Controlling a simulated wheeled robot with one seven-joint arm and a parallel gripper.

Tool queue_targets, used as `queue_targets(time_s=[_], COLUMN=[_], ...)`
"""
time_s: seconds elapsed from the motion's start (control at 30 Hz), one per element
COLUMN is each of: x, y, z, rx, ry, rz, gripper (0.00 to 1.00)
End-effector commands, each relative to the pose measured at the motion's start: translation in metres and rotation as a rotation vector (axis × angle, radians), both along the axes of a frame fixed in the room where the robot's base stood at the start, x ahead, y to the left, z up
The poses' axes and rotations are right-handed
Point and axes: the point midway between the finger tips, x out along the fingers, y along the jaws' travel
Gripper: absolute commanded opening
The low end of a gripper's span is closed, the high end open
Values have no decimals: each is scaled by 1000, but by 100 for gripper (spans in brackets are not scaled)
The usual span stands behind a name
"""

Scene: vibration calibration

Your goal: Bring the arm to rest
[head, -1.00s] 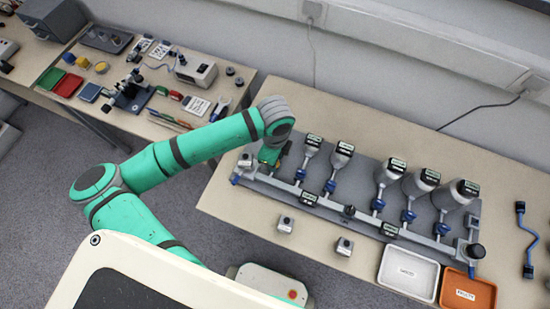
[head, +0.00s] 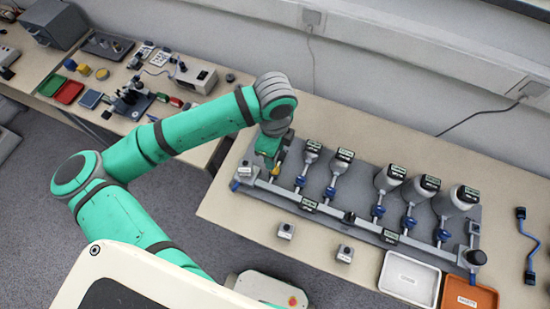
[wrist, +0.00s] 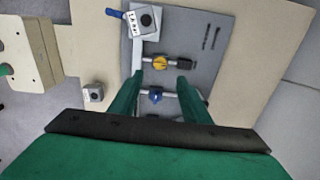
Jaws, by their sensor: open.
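My green arm (head: 190,130) reaches across to the left end of the grey rig plate (head: 345,170) on the bench. My gripper (head: 268,162) points down over that end, above the pipe. In the wrist view, my gripper (wrist: 157,88) has its two green fingers apart. A blue valve handle (wrist: 155,97) and a yellow knob (wrist: 159,62) show beyond and between them, on the plate below. I see nothing held. The exact height of the fingertips above the rig is hard to tell.
Several grey bottles, such as this large one (head: 455,199), stand along the rig, right of my gripper. A white tray (head: 408,280) and an orange tray (head: 468,297) lie at the right. A side bench (head: 190,150) with tools stands left.

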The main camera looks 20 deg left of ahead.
Motion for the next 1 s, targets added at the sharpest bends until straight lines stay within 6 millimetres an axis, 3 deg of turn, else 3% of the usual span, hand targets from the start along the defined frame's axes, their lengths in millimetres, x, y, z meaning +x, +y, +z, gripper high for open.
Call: queue_targets(time_s=[0.2,0.8,1.0], x=[0,1,21], y=[0,-1,-5], z=[14,13,-2], rx=[0,-8,-156], ry=[0,-5,-132], rz=[-1,3,84], gripper=[43,43,43])
